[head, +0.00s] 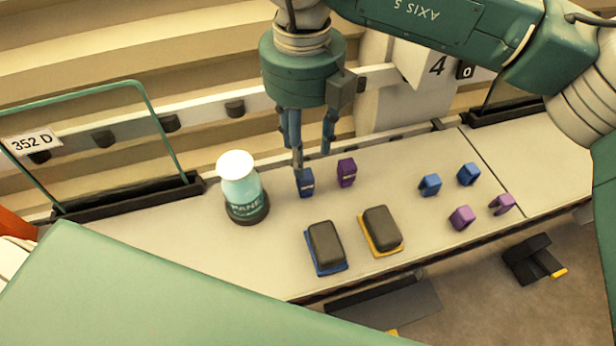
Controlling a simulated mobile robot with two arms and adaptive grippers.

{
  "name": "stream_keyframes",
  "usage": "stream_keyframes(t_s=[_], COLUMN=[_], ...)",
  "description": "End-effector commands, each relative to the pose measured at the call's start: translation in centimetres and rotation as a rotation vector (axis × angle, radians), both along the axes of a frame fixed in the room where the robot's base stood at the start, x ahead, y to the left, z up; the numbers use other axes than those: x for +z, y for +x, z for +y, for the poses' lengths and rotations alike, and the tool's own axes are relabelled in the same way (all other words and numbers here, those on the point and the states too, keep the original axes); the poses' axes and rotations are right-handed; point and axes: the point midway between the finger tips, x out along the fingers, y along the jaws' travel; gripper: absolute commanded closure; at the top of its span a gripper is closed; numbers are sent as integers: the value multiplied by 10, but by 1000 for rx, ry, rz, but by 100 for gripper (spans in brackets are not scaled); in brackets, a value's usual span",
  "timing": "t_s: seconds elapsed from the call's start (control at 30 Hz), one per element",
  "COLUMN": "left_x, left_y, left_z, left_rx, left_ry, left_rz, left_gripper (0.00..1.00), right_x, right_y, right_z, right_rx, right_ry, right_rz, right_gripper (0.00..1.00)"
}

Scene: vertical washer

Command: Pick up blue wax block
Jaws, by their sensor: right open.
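A dark blue block (306,186) with a pale band, likely the blue wax block, stands upright on the light worktop. My right gripper (313,162) points down above it, with its fingers apart. One finger reaches down to the top of the block and partly covers it; I cannot tell if they touch. The other finger is higher and to the right. Nothing shows held between the fingers. My left gripper is not in view.
A purple block (346,172) stands close on the right. A jar (240,190) is to the left. Two dark pads (325,246) (381,229) lie in front. Small blue pieces (430,185) and pink-purple pieces (461,217) lie further right. A white rail (225,110) runs behind.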

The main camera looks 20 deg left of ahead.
Motion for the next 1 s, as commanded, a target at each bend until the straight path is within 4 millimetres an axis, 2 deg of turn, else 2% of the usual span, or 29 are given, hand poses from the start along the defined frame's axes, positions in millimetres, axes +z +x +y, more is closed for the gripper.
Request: stream_keyframes(t_s=[0.03,0.1,0.2,0.33,0.5,0.57,0.67,0.87,1.0], left_x=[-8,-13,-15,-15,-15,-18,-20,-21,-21], left_y=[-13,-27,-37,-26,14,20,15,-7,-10], left_z=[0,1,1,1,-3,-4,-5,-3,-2], left_rx=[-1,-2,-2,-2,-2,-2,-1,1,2], left_ry=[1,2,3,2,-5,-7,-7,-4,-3], left_rz=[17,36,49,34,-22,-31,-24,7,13], left_gripper=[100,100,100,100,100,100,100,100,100], right_x=[-14,-24,-31,-39,-64,-74,-82,-82,-81], right_y=[0,0,-1,-4,-13,-12,-12,-12,-12], right_z=[-1,0,0,-2,-7,-7,-6,-6,-6], right_rx=[-1,-1,-1,-1,0,-2,-2,-1,-1], right_ry=[-1,0,1,-1,-3,-4,-3,0,1], right_rz=[2,0,1,1,2,0,1,-1,-1], right_gripper=[55,55,55,55,55,55,55,55,81])
